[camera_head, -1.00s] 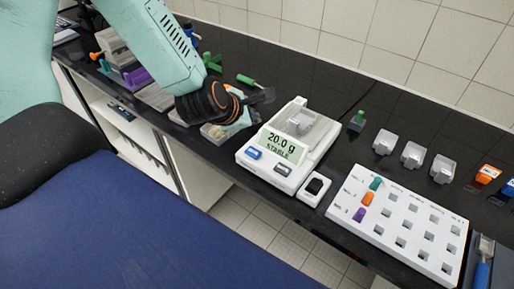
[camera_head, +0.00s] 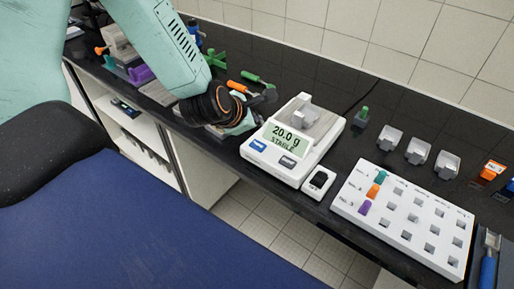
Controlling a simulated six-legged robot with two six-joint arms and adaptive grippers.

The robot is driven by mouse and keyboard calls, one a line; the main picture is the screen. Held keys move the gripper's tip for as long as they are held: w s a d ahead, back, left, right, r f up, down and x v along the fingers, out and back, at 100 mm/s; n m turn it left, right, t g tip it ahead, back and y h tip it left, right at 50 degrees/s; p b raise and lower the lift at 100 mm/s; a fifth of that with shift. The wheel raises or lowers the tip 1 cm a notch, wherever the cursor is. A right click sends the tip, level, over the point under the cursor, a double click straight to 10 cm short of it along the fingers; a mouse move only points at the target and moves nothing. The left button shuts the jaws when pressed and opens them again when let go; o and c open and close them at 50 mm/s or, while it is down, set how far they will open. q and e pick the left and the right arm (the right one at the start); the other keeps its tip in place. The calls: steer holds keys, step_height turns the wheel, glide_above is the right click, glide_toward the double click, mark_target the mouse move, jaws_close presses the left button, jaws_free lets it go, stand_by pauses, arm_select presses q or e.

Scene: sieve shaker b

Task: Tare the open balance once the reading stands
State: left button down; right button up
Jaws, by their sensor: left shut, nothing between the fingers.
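The white balance (camera_head: 270,167) stands on the black bench, its display (camera_head: 285,136) reading 20.0 g with STABLE below. A blue button (camera_head: 258,145) and a grey button (camera_head: 288,162) sit on its front face. A small clear-grey container (camera_head: 304,115) rests on its pan. My left gripper (camera_head: 262,98) is shut and empty, to the left of the balance and above the bench, apart from the buttons. My right gripper is not in view.
A small white unit with a black top (camera_head: 319,180) stands right of the balance. A white rack (camera_head: 405,222) holds several coloured pegs. Grey containers (camera_head: 418,151) stand behind it. Green and orange-handled tools (camera_head: 237,87) lie behind my left gripper.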

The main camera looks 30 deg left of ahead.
arm_select(q)
steer(key=b, duration=0.3)
glide_above(256, 147)
steer(key=f, duration=0.5)
steer(key=shift+w+f, duration=0.15)
steer(key=shift+w, duration=0.15)
steer(key=shift+s+d+f+b, duration=0.1)
steer(key=shift+s+f+b, duration=0.2)
steer(key=shift+b, duration=0.35)
steer(key=shift+s, duration=0.15)
steer(key=shift+w+f, duration=0.2)
steer(key=shift+w, duration=0.2)
steer(key=shift+s+r, duration=0.15)
steer(key=shift+s, duration=0.15)
steer(key=shift+w, duration=0.25)
steer(key=shift+s, duration=0.25)
